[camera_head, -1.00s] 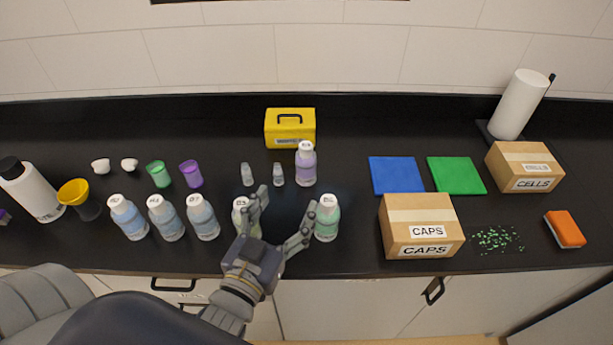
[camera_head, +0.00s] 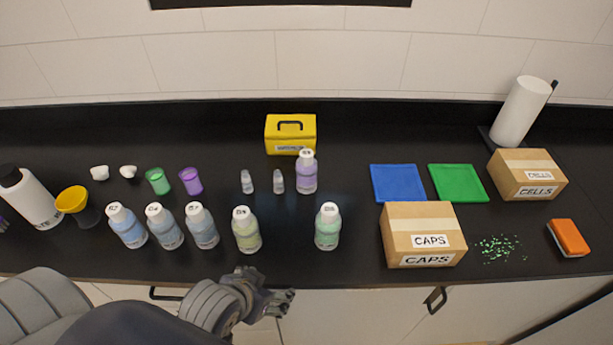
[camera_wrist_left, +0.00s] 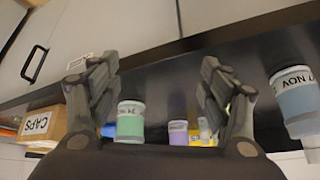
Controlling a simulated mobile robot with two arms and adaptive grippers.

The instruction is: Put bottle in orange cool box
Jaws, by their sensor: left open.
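Several white-capped bottles stand upright on the black counter: blue ones (camera_head: 127,227) at left, a yellow-green one (camera_head: 246,230) in the middle, a green one (camera_head: 327,227) to its right, and a purple one (camera_head: 306,172) farther back. No orange cool box shows; a yellow box with a dark handle (camera_head: 290,134) stands behind the purple bottle. My left gripper (camera_head: 283,302) is open and empty, in front of the counter's edge. In the left wrist view its spread fingers (camera_wrist_left: 160,82) frame the green bottle (camera_wrist_left: 130,122) and purple bottle (camera_wrist_left: 178,132) beyond them. My right gripper is out of view.
Two small grey-capped vials (camera_head: 278,181) stand left of the purple bottle. Cardboard boxes (camera_head: 424,225), blue (camera_head: 397,183) and green (camera_head: 458,182) mats, an orange-topped block (camera_head: 569,237) and a paper roll (camera_head: 521,112) are at right. The counter between the yellow-green and green bottles is clear.

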